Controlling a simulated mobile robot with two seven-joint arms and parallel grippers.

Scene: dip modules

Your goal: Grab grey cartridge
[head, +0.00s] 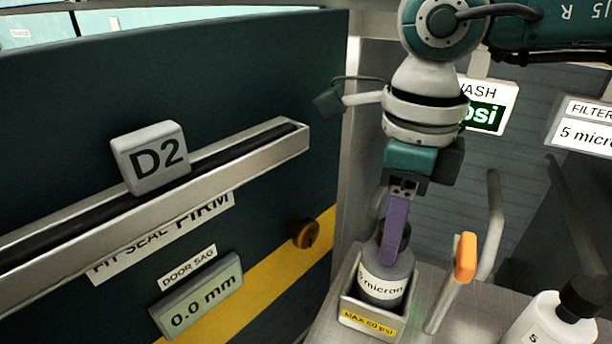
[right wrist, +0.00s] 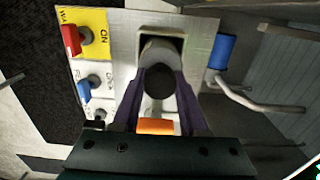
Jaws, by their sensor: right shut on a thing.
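The grey cartridge (head: 385,283), with a white "micron" label and a dark top, sits upright in a metal holder (head: 349,300) marked "MAX 60 psi" in the head view. My right gripper (head: 392,252) comes down from above with purple fingers and is shut on the cartridge's top. In the right wrist view the fingers (right wrist: 160,104) lie on either side of the dark round cartridge top (right wrist: 160,80). The cartridge's lower end is hidden inside the holder. My left gripper is not in view.
An orange-handled lever (head: 465,257) and bent pipes (head: 494,225) stand just right of the holder. A white bottle (head: 545,322) with a black cap is at the lower right. A large dark door (head: 80,120) marked D2 fills the left. Red (right wrist: 72,40) and blue (right wrist: 84,90) valve handles show in the wrist view.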

